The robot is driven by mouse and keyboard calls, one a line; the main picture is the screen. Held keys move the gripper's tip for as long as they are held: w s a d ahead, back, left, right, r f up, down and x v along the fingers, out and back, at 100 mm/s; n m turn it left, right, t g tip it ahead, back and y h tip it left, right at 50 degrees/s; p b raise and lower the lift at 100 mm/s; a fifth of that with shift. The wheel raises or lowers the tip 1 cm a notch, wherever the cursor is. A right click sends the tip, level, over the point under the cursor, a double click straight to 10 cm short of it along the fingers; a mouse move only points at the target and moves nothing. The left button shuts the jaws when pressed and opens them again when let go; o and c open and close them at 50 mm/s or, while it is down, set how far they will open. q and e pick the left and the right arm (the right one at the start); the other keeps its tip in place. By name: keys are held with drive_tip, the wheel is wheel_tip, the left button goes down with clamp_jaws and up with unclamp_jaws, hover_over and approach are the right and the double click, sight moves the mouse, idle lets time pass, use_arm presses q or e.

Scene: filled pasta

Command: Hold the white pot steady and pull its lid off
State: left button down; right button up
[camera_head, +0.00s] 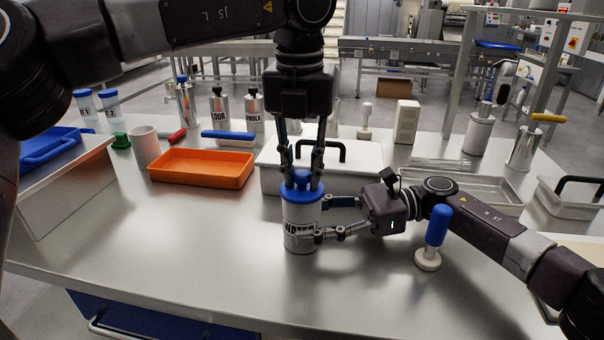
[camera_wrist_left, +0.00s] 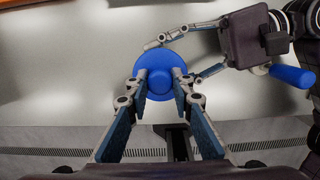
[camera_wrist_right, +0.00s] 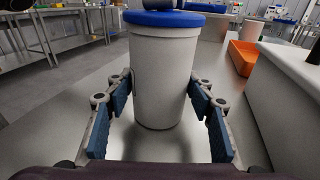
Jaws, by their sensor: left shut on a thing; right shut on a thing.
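The white pot (camera_head: 297,213) stands upright on the steel table, with black lettering on its front and a blue lid (camera_head: 288,192) on top. My left gripper (camera_head: 303,184) points straight down and is shut on the lid's round knob; in the left wrist view the lid (camera_wrist_left: 160,58) shows between its fingers. My right gripper (camera_head: 318,218) comes in from the right and is shut around the pot's body. In the right wrist view the pot wall (camera_wrist_right: 160,100) is between the fingers and the lid (camera_wrist_right: 165,18) sits on the rim.
A white box with a black handle (camera_head: 345,180) stands close behind the pot. An orange tray (camera_head: 200,180) lies to the left. A blue-handled tool (camera_head: 436,228) stands upright below my right arm. The table's front left is clear.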

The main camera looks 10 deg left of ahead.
use_arm(q)
drive_tip(key=shift+w+r, duration=0.15)
drive_tip(key=shift+r, duration=0.1)
use_arm(e)
drive_tip(key=shift+a+r, duration=0.1)
use_arm(q)
drive_tip(key=shift+r, duration=2.5)
use_arm(e)
drive_tip(key=o, duration=1.1)
drive_tip(key=shift+w, duration=0.1)
